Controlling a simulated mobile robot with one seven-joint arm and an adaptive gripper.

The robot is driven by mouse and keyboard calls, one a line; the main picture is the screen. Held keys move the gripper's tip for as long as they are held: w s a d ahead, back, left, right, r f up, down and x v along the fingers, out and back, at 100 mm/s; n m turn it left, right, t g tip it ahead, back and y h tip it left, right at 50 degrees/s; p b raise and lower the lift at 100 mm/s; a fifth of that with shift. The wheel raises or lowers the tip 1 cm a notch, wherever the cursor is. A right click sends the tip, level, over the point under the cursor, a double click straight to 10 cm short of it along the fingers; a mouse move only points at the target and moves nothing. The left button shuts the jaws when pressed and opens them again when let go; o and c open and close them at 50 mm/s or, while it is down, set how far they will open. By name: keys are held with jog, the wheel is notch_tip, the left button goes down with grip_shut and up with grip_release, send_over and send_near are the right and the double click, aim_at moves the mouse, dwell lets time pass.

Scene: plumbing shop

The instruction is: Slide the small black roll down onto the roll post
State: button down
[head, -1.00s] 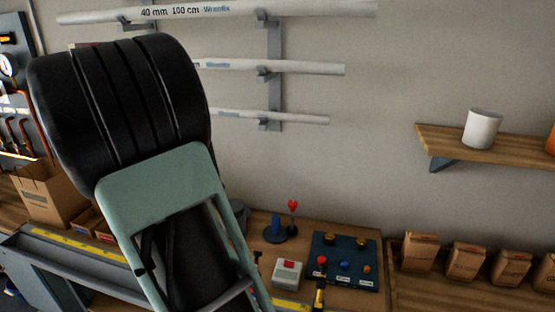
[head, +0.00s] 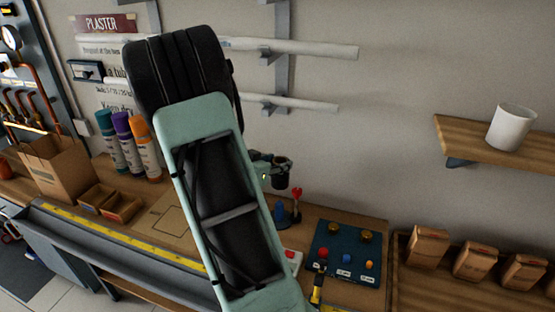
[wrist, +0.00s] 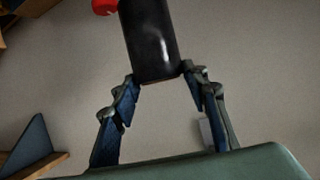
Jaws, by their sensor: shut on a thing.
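My gripper (head: 268,170) is partly hidden behind my arm in the head view. It is shut on the small black roll (head: 281,178), which hangs above the bench. In the wrist view, the roll (wrist: 150,40) is a glossy black cylinder with one end between my fingertips (wrist: 160,76). The post's base is partly hidden by my arm.
A slim stand with a red top (head: 297,195) is close right of the blue post. A dark panel with coloured knobs (head: 347,252) and a red-buttoned box (head: 292,258) are nearby. Spray cans (head: 128,145) stand left. A wall shelf holds a white cup (head: 511,127).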

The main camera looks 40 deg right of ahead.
aim_at(275, 180)
jog(key=shift+f, duration=0.65)
jog(key=shift+f+b, duration=1.55)
jog(key=shift+f, duration=0.85)
jog(key=shift+a+p, duration=0.1)
jog(key=shift+p, duration=0.2)
jog(key=shift+f, duration=0.2)
notch_tip(275, 180, down, 8)
jog(key=b, duration=0.6)
dwell(1.1)
jog(key=c, duration=1)
grip_release()
jog(key=shift+c, duration=0.2)
jog(key=shift+a, duration=0.1)
jog(key=v, duration=1.2)
